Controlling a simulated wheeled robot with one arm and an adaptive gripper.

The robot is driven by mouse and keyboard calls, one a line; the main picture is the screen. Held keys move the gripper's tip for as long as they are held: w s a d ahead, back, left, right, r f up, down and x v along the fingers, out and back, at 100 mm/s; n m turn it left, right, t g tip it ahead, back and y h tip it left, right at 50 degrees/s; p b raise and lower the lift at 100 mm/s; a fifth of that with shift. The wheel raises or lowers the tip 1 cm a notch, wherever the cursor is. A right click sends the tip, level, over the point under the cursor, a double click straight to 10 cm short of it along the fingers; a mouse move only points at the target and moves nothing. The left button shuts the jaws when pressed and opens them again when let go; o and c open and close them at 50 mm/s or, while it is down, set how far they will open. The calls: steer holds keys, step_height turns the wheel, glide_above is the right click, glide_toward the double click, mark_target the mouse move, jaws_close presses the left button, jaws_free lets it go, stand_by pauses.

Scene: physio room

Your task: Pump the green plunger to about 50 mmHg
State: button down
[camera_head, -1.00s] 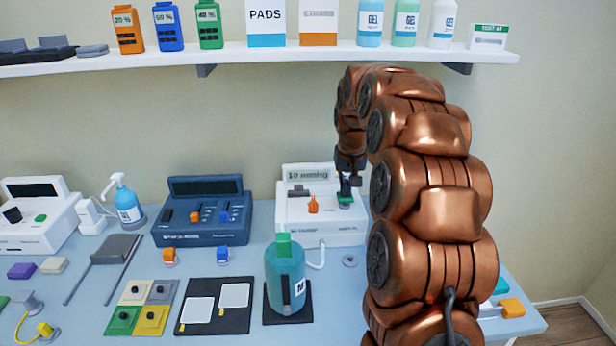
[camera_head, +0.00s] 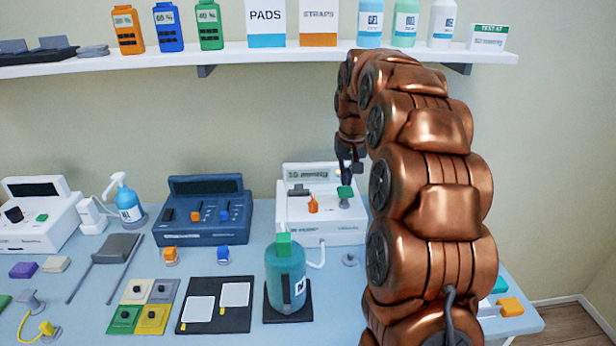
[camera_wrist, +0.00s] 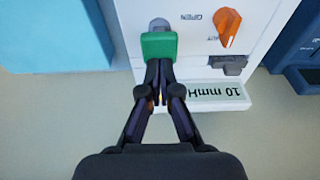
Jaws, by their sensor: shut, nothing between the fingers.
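The white pump unit (camera_head: 318,232) stands at the back of the table, right of centre. Its display (camera_head: 307,173) reads 10 mmHg, and the same display (camera_wrist: 218,92) shows upside down in the wrist view. The green plunger (camera_head: 345,192) sits on a grey stem at the unit's right and stands raised. In the wrist view the green plunger (camera_wrist: 159,46) lies just beyond the fingertips. My gripper (camera_head: 347,178) is shut and empty, just above the plunger. In the wrist view the closed fingertips (camera_wrist: 160,72) overlap the plunger's near edge; I cannot tell whether they touch.
An orange knob (camera_head: 313,204) stands beside the plunger on the unit. A dark blue device (camera_head: 203,212) is to the left, and a teal bottle (camera_head: 285,278) is in front. A shelf (camera_head: 270,56) runs above. My arm covers the table's right part.

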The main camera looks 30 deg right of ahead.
mark_target(346, 191)
steer(key=shift+f, duration=0.2)
steer(key=shift+s+b+x, duration=0.2)
steer(key=shift+b+x, duration=0.4)
steer(key=shift+x, duration=0.55)
steer(key=shift+s+b+x, duration=0.25)
steer(key=shift+b+x, duration=0.35)
steer(key=shift+x, duration=0.55)
steer(key=shift+a, duration=0.2)
steer(key=shift+r, duration=0.1)
steer(key=shift+w+p+v, duration=0.2)
steer(key=shift+p+v, duration=0.15)
steer(key=shift+v, duration=0.8)
steer(key=shift+w+p+v, duration=0.25)
steer(key=shift+p+v, duration=0.05)
steer(key=shift+v, duration=0.85)
steer(key=shift+d+r, duration=0.1)
steer(key=shift+d, duration=0.1)
